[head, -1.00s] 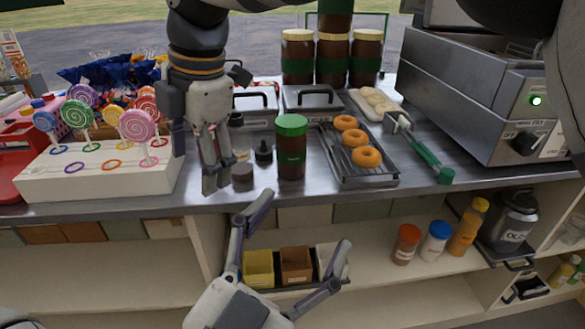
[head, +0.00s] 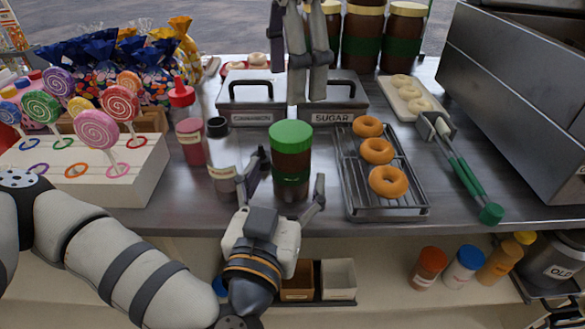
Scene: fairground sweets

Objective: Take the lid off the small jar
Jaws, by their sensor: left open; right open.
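The small jar (head: 291,163) is dark brown with a green band and stands upright on the steel counter. Its green lid (head: 291,135) is on top. My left gripper (head: 291,164) is open at the counter's front edge, with one finger on each side of the jar's lower body. A gap shows on the right side; I cannot tell whether the left finger touches. My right gripper (head: 307,99) is open and empty, pointing down, just above the lid in the picture and apart from it. Its fingers hide part of the bins behind.
A rack (head: 386,206) of doughnuts is close on the jar's right. Bottles, including a dark-capped one (head: 221,165), and a white lollipop stand (head: 136,187) are on its left. Lidded steel bins (head: 344,90) and large brown jars (head: 403,38) stand behind. A shelf is below.

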